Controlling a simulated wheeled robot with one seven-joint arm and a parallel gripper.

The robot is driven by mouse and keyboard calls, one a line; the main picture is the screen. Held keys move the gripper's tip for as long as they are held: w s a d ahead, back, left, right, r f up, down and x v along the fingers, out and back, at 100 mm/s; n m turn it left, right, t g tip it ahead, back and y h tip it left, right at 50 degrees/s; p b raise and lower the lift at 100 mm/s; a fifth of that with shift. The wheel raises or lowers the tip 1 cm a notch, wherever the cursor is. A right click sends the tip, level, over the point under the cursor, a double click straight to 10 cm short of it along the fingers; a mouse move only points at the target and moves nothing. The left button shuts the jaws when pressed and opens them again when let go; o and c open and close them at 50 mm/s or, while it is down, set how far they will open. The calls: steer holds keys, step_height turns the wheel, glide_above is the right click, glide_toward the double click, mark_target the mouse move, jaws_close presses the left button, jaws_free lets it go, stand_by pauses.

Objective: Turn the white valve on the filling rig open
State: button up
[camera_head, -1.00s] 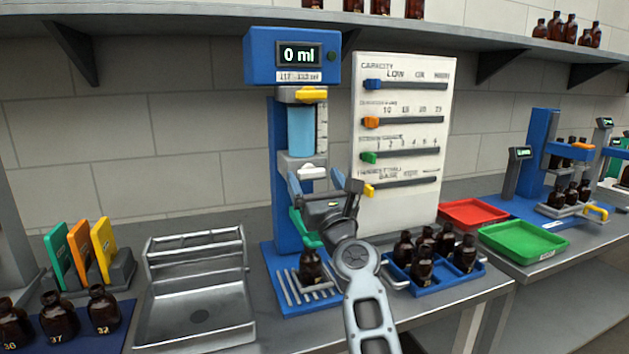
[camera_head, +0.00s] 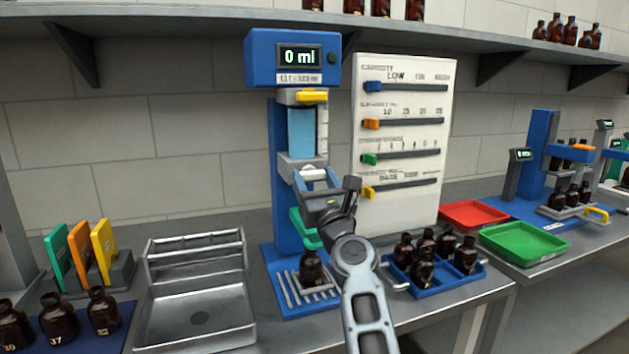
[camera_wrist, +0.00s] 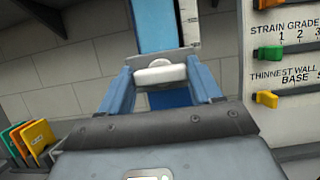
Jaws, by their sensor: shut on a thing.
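The filling rig (camera_head: 284,170) is a blue column with a display reading 0 ml, a yellow valve (camera_head: 312,96) at the top and a blue-filled cylinder (camera_head: 302,131). Below the cylinder is the white valve (camera_head: 312,174); it also shows in the wrist view (camera_wrist: 160,75) as a white bar lying crosswise. My gripper (camera_head: 315,180) is at the white valve, with one finger on each side of it. In the wrist view my gripper (camera_wrist: 161,80) is shut on the bar's two ends. An amber bottle (camera_head: 311,267) stands on the rig's base below.
A blue crate (camera_head: 398,283) of several amber bottles stands right of the rig. A metal sink-like tray (camera_head: 200,318) is to the left. The slider board (camera_head: 400,215) is close to the right of my gripper. A green lever (camera_head: 303,230) is below my gripper.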

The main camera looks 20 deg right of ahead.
steer(key=shift+n, duration=0.4)
steer(key=n+y+b, duration=0.1)
steer(key=n+y, duration=0.1)
steer(key=shift+d+n, duration=0.15)
steer(key=shift+n, duration=0.25)
steer(key=n+y, duration=0.1)
steer(key=n, duration=0.2)
steer(key=n+g+y+b, duration=0.1)
steer(key=n+y, duration=0.1)
steer(key=n, duration=0.2)
steer(key=shift+n+g, duration=0.3)
steer(key=n+g+y, duration=0.1)
steer(key=n, duration=0.1)
steer(key=n+g, duration=0.1)
steer(key=n, duration=0.2)
steer(key=shift+d+r+y+p, duration=0.1)
steer(key=shift+r+y+p, duration=0.1)
steer(key=shift+y+p, duration=0.2)
steer(key=shift+n+g+p, duration=0.6)
steer(key=shift+n+g, duration=0.2)
steer(key=shift+n, duration=1.6)
steer(key=o, duration=1.1)
steer(key=shift+c, duration=0.2)
